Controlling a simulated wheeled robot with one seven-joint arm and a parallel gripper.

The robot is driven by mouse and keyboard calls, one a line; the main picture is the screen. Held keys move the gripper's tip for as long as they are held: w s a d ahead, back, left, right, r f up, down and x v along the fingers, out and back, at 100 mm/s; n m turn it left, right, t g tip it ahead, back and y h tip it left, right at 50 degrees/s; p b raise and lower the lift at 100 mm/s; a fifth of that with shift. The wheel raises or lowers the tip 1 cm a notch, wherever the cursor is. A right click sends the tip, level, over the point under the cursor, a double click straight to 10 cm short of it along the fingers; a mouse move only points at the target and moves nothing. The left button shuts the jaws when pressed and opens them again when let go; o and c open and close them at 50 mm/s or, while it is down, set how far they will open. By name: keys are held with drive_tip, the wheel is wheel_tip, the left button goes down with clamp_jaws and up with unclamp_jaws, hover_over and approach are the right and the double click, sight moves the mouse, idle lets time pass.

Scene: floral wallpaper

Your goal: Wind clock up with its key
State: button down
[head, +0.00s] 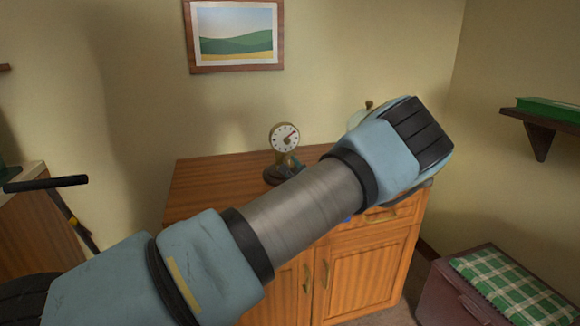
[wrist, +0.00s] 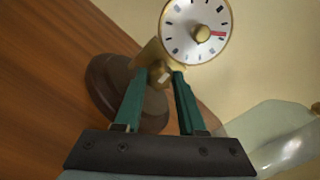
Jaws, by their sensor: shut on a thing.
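The clock (head: 285,138) has a round white dial with dark marks, a red mark and a brass knob at its centre. It stands upright on a dark round base on the cabinet top. In the wrist view the dial (wrist: 198,30) is at the top and the base (wrist: 100,85) is behind my fingers. My gripper (wrist: 160,75) has its green fingers closed around a small brass piece just below the dial, which looks like the key (wrist: 161,77). Where the key meets the clock is partly hidden by the fingers. In the head view my arm hides most of the gripper.
The wooden cabinet (head: 205,186) bears the clock. A pale glassy vessel (wrist: 270,135) stands close to the right of my gripper. A wall shelf (head: 540,115) with a green book and a chest (head: 450,295) with a checked cushion are at the right. The cabinet top's left is clear.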

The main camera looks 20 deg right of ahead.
drive_tip(key=shift+m, duration=0.3)
drive_tip(key=c, duration=0.5)
unclamp_jaws()
drive_tip(key=s+a+b, duration=0.1)
drive_tip(key=s+b, duration=0.1)
drive_tip(key=s, duration=0.8)
drive_tip(key=shift+s+a, duration=0.15)
drive_tip(key=shift+s, duration=0.2)
